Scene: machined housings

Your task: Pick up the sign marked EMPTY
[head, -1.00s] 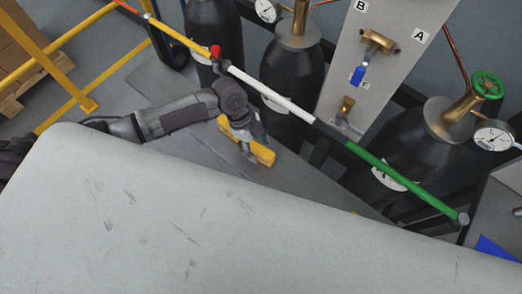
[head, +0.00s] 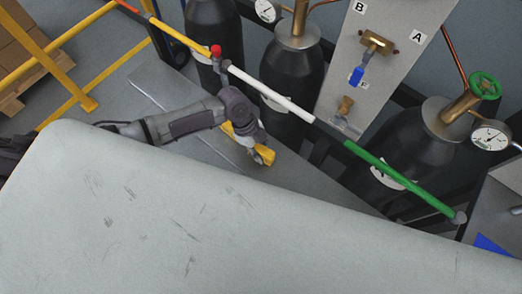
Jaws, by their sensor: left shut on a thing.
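My left gripper (head: 262,153) is shut on a yellow object (head: 268,159) beyond the far edge of the large grey surface. The gripper and wrist cover the middle of this object, and another yellow part shows on the left side of the wrist. I cannot read any lettering on it, so I cannot tell if it is the sign marked EMPTY. No word EMPTY is readable anywhere in view. My right gripper is not in view.
A pipe with yellow, white (head: 272,92) and green (head: 400,181) lengths runs across just beyond the gripper. Dark gas cylinders (head: 292,72) stand behind it. A panel (head: 375,75) with valves stands at the back. A yellow rail (head: 75,112) is at left.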

